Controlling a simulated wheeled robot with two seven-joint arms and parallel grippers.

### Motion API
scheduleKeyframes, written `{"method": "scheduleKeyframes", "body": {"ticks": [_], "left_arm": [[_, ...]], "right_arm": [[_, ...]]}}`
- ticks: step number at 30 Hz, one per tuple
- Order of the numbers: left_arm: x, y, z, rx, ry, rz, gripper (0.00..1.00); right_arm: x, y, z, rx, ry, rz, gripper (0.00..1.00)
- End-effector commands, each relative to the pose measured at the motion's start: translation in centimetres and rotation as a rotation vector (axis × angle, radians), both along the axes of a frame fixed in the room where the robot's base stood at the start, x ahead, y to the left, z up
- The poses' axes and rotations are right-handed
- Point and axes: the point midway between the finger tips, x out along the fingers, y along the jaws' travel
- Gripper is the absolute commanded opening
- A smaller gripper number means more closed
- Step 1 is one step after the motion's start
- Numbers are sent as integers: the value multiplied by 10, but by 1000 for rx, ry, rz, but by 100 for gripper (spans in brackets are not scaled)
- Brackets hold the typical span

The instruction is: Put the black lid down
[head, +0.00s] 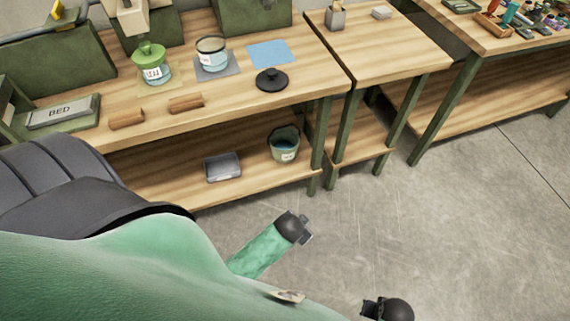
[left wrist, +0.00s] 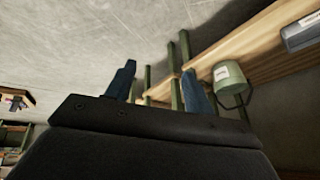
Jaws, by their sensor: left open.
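The black lid (head: 271,82) lies flat, knob up, on the wooden table (head: 225,98) in the head view. It is just in front of a blue sheet (head: 270,52), and no gripper touches it. My left gripper (head: 306,231) is over the floor in front of the lower shelf, well below and away from the lid. Its two fingers stand apart and empty in the left wrist view (left wrist: 158,88). My right gripper (head: 368,307) shows in part at the bottom edge of the head view, and its jaws are unclear.
Two brown blocks (head: 186,103) lie near the front edge. A bucket (head: 284,144) and grey tray (head: 223,167) are on the lower shelf. The floor (head: 440,225) is clear.

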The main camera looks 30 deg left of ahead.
Motion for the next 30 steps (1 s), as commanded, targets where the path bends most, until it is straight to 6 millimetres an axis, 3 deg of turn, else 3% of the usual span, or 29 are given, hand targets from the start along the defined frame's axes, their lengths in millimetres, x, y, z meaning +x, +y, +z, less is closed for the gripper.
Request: {"method": "scheduleKeyframes", "body": {"ticks": [1,3,6,9,30], "left_arm": [[-32,-2,-14,-29,89,34,53],[-65,-4,-26,-61,191,68,53],[-100,-8,-36,-94,294,101,53],[-119,-9,-40,-110,348,116,53],[-122,-10,-41,-114,360,118,53]], "right_arm": [[0,0,0,0,0,0,0],[0,0,0,0,0,0,0],[0,0,0,0,0,0,0],[0,0,0,0,0,0,0],[0,0,0,0,1,0,0]]}}
